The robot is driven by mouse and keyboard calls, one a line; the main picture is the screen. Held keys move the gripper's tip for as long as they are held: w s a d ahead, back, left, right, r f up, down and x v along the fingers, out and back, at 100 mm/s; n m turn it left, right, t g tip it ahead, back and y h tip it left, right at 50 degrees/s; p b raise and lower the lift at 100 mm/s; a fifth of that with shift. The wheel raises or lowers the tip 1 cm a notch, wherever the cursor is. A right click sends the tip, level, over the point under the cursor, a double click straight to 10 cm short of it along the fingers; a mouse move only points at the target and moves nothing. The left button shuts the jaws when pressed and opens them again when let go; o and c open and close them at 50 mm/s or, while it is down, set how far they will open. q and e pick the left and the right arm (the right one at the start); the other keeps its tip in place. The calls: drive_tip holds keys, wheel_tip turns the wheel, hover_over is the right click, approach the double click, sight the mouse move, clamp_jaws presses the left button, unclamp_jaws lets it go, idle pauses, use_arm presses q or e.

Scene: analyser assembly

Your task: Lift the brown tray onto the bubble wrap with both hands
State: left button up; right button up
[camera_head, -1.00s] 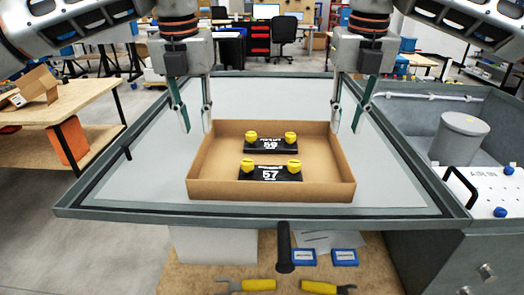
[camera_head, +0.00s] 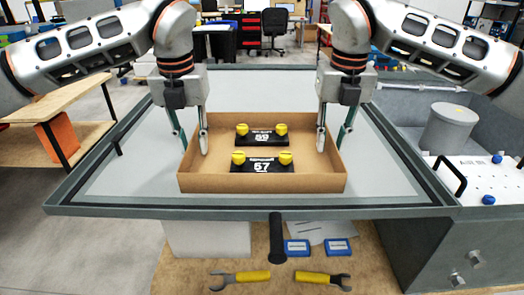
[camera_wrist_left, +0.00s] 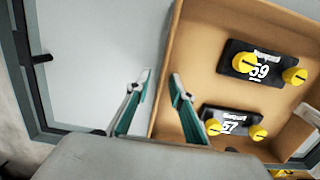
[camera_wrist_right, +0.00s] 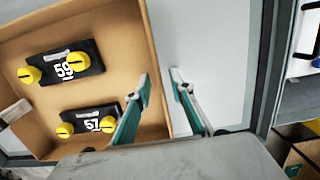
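The brown tray (camera_head: 262,183), an open box, sits on the pale grey tabletop. Inside it lie two black blocks with yellow knobs, marked 59 (camera_head: 262,139) and 57 (camera_head: 262,166). My left gripper (camera_head: 190,142) is open at the tray's left wall; in the left wrist view its fingers (camera_wrist_left: 160,82) are on either side of that wall. My right gripper (camera_head: 333,140) is open at the right wall, and in the right wrist view its fingers (camera_wrist_right: 160,80) straddle that wall. Neither grips it. I cannot clearly identify bubble wrap in these views.
The table (camera_head: 250,211) has a raised dark rim, with bare surface left and right of the tray. A grey bin with a cylinder (camera_head: 450,128) stands at the right. Wrenches (camera_head: 240,279) and blue boxes (camera_head: 297,247) lie on a lower shelf in front.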

use_arm(q)
clamp_jaws()
use_arm(e)
clamp_jaws()
